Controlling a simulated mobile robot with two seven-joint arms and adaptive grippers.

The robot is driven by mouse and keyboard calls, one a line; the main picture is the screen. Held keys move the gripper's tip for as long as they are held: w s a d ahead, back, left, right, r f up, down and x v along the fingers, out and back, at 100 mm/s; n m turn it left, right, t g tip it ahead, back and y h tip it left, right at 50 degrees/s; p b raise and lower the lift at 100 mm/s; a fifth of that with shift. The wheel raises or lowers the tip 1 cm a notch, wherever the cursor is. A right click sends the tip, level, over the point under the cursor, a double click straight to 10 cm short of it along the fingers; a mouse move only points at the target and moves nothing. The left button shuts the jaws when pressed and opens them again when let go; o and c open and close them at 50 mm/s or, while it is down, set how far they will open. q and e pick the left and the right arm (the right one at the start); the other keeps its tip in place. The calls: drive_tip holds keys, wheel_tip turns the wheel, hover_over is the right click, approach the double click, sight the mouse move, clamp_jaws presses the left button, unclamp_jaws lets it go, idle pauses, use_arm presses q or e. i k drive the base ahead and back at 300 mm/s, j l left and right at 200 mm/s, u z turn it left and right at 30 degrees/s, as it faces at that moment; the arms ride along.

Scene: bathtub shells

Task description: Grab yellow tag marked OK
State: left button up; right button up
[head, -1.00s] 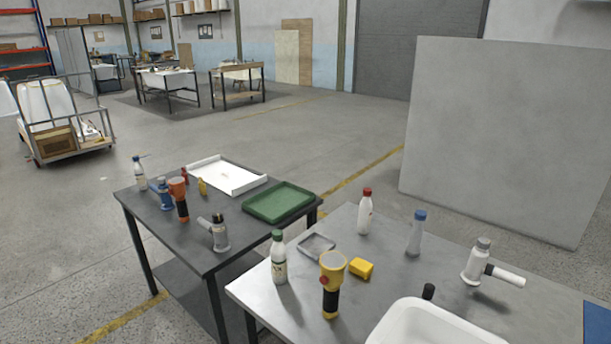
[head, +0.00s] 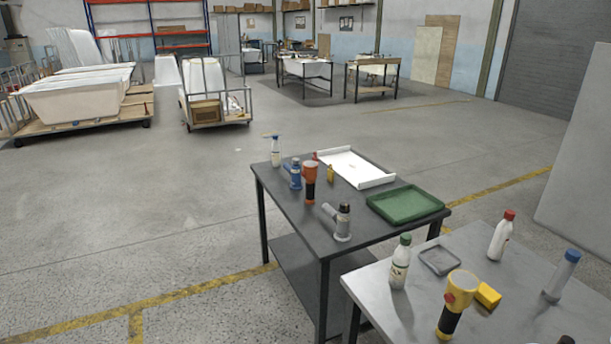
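I cannot make out a tag marked OK. A small yellow item (head: 330,174) stands on the dark table beside the white tray, too small to read. A yellow block (head: 487,295) lies on the nearer grey table beside a yellow and black flashlight (head: 457,303); no lettering shows on it. Neither of my grippers is in the head view.
The dark table (head: 290,225) holds a white tray (head: 357,167), a green tray (head: 405,205), an orange flashlight (head: 310,180) and bottles. The grey table (head: 420,310) holds bottles and a small grey tray (head: 440,261). Bathtub carts (head: 75,97) stand back left. Floor at left is clear.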

sight(330, 174)
drive_tip(key=u, duration=0.8)
drive_tip(key=i+j+u, duration=0.1)
drive_tip(key=i+u, duration=0.2)
drive_tip(key=i, duration=0.8)
drive_tip(key=i+z, duration=0.1)
drive_tip(key=i, duration=3.25)
drive_tip(key=i+z, duration=0.1)
drive_tip(key=i, duration=0.45)
drive_tip(key=i+j+z, duration=0.1)
drive_tip(key=i, duration=0.45)
drive_tip(key=i+j+z, duration=0.1)
drive_tip(key=i, duration=0.45)
drive_tip(key=i+l+z, duration=0.2)
drive_tip(key=i+z, duration=0.15)
drive_tip(key=z, duration=0.15)
drive_tip(key=i+z, duration=0.75)
drive_tip(key=z, duration=0.2)
drive_tip(key=i+j+z, duration=0.25)
drive_tip(key=z, duration=0.2)
drive_tip(key=i+l+z, duration=0.15)
drive_tip(key=i+z, duration=0.25)
drive_tip(key=i, duration=0.5)
drive_tip(key=i+j+z, duration=0.15)
drive_tip(key=i+z, duration=0.25)
drive_tip(key=i, duration=0.5)
